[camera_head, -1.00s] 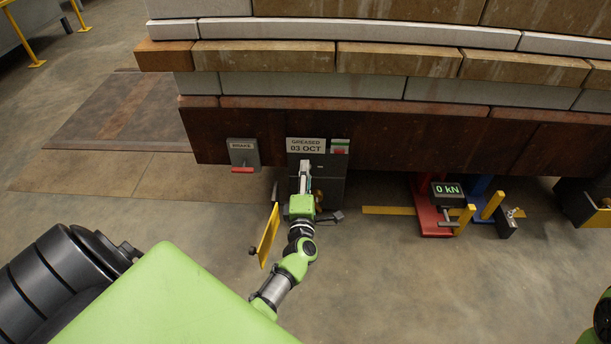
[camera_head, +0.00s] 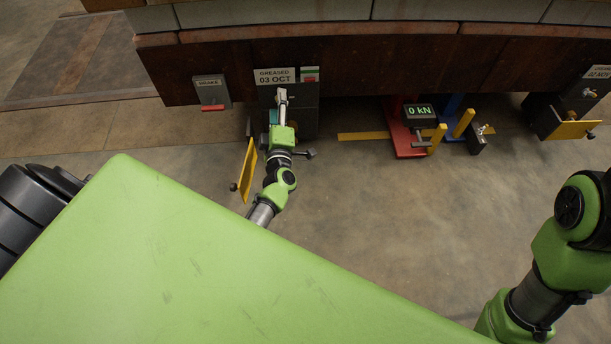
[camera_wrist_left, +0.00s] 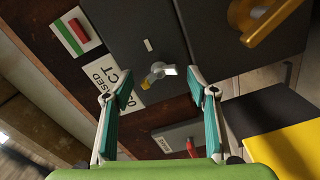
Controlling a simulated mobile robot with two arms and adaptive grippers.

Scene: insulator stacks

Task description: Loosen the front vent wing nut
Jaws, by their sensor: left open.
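I cannot tell the exact gap. In the head view my left gripper (camera_head: 281,97) is in front of the grey box (camera_head: 304,118) under the "GREASED 03 OCT" sign (camera_head: 274,76), and the nut is hidden. My right gripper is out of view.
An orange-brass handle (camera_wrist_left: 275,22) sits beside the box face in the wrist view. A yellow flap (camera_head: 243,169) hangs open left of my left arm. The brake plate (camera_head: 211,91) is to the left. A red stand with a 0 kN display (camera_head: 419,112) is to the right.

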